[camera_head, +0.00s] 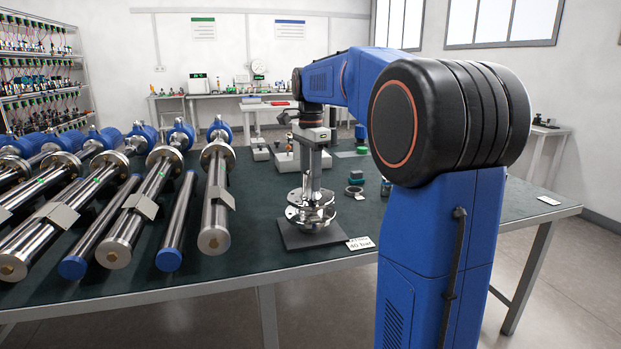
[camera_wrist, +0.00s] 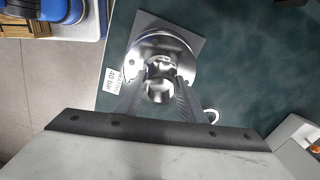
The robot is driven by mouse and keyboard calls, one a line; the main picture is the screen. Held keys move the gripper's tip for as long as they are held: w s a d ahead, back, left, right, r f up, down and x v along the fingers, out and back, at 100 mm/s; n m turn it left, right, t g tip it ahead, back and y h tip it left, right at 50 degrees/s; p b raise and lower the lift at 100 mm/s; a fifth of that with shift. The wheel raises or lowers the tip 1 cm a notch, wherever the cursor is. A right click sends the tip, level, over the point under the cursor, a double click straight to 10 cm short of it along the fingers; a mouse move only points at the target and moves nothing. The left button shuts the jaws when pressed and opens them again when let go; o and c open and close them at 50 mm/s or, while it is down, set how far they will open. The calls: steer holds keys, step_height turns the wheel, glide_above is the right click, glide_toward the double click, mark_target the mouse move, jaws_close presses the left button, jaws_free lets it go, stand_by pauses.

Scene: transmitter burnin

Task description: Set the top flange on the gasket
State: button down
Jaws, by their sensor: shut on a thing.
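My gripper (camera_head: 312,187) points down and is shut on the top flange (camera_head: 310,197), a shiny steel ring with a hub. In the wrist view the fingers (camera_wrist: 160,90) close around the hub of the flange (camera_wrist: 150,46). Directly below it in the head view is a second shiny flange (camera_head: 311,216), on a dark square plate (camera_head: 290,238) on the table. The two look very close together; whether they touch I cannot tell. The gasket is not distinguishable. In the wrist view the held flange covers most of the stack, and the plate (camera_wrist: 196,22) shows behind it.
A "40 bar" card (camera_head: 360,243) lies beside the plate. Small round parts (camera_head: 355,190) stand to its right. Several steel tubes with blue heads (camera_head: 150,205) fill the left of the green table. The table's right side (camera_head: 510,205) is mostly clear.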

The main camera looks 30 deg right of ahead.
steer(key=shift+f, duration=1)
stand_by(0.6)
steer(key=c, duration=1.1)
jaws_free()
step_height(320, 180, up, 17)
steer(key=shift+r, duration=0.2)
steer(key=s+a+f+n+t, duration=0.3)
steer(key=s+a+f+n, duration=0.75)
steer(key=s+f, duration=0.4)
steer(key=s+a+f+n, duration=0.1)
steer(key=s+f+n, duration=0.1)
steer(key=s+f, duration=0.3)
steer(key=s+a+f+n+t, duration=0.1)
steer(key=s+a+f+n, duration=0.1)
steer(key=s+f, duration=0.3)
steer(key=s+a+f+n, duration=0.2)
steer(key=s+f+n, duration=0.2)
steer(key=f, duration=0.3)
steer(key=shift+s+a+f+t, duration=0.1)
steer(key=shift+s+f+t, duration=0.1)
steer(key=shift+s, duration=0.25)
steer(key=shift+s+a+f+t, duration=0.1)
steer(key=shift+s+t, duration=0.1)
steer(key=shift+s, duration=0.2)
